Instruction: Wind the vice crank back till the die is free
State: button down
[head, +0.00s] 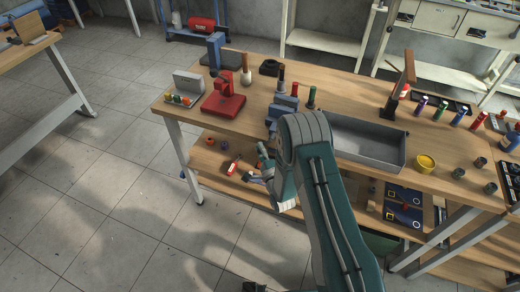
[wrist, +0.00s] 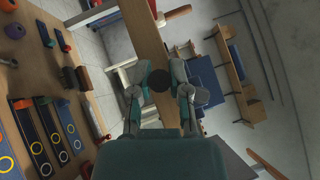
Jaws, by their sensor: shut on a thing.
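A blue vice (head: 283,110) stands on the near edge of the wooden bench, partly hidden behind my arm. My gripper (head: 262,172) is beside the bench's front edge, below the vice.
A grey tray (head: 368,145) lies right of the vice. A red press-like tool (head: 224,98) stands left of it. Several coloured bottles and a yellow tub (head: 426,163) are further right. A lower shelf (head: 215,163) holds small parts. The floor at left is clear.

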jog(key=shift+f, duration=0.15)
jog(key=s+d+r+n+g+h, duration=0.1)
jog(key=d+r+n+g+h, duration=0.1)
jog(key=n+g+h, duration=0.4)
jog(key=s+d+r+n+g+h, duration=0.1)
jog(key=d+r+n+g+h, duration=0.2)
jog(key=n+h, duration=0.8)
jog(key=shift+d+r+g+h, duration=0.3)
jog(key=shift+r+g+h, duration=0.35)
jog(key=shift+g+h, duration=0.9)
dwell(0.6)
jog(key=shift+h, duration=0.25)
